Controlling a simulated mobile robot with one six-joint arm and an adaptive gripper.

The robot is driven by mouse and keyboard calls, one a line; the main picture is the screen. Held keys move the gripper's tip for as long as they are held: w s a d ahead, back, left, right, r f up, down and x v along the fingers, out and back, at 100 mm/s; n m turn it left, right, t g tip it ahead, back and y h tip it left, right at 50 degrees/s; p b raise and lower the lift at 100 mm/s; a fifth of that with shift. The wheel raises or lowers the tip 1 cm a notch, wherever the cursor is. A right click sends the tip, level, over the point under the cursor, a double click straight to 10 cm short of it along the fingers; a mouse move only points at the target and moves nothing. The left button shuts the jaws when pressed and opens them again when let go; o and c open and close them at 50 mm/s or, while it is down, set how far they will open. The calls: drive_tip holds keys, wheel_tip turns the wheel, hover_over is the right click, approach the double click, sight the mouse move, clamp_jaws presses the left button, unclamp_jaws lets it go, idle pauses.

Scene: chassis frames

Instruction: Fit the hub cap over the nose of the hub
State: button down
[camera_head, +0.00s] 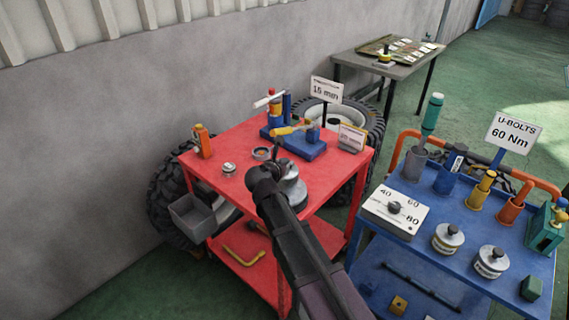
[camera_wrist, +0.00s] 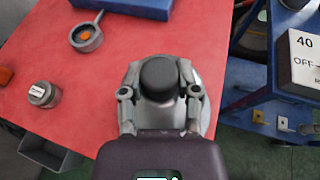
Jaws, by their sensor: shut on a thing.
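My gripper (camera_head: 268,176) is over the front right part of the red cart top. In the wrist view my gripper (camera_wrist: 159,88) is shut on a dark round cap (camera_wrist: 158,73), which looks like the hub cap. A silver round body (camera_head: 292,190), likely the hub, stands on the cart top beside and below my gripper. Its pale rim (camera_wrist: 206,112) shows around the fingers in the wrist view. The cap hides the nose, so I cannot tell whether they touch.
A small silver cylinder (camera_head: 229,169) and a ringed part with an orange centre (camera_wrist: 87,38) lie on the red cart (camera_head: 225,150). A blue fixture (camera_head: 306,150) stands behind. A blue cart (camera_head: 410,250) with tools is to the right.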

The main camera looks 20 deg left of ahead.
drive_tip(key=shift+f+b, duration=0.8)
drive_tip(key=shift+f, duration=0.05)
drive_tip(key=shift+c, duration=1.3)
unclamp_jaws()
drive_tip(key=shift+r, duration=0.2)
wheel_tip(320, 180, up, 10)
drive_tip(key=p, duration=1)
drive_tip(key=shift+f, duration=0.25)
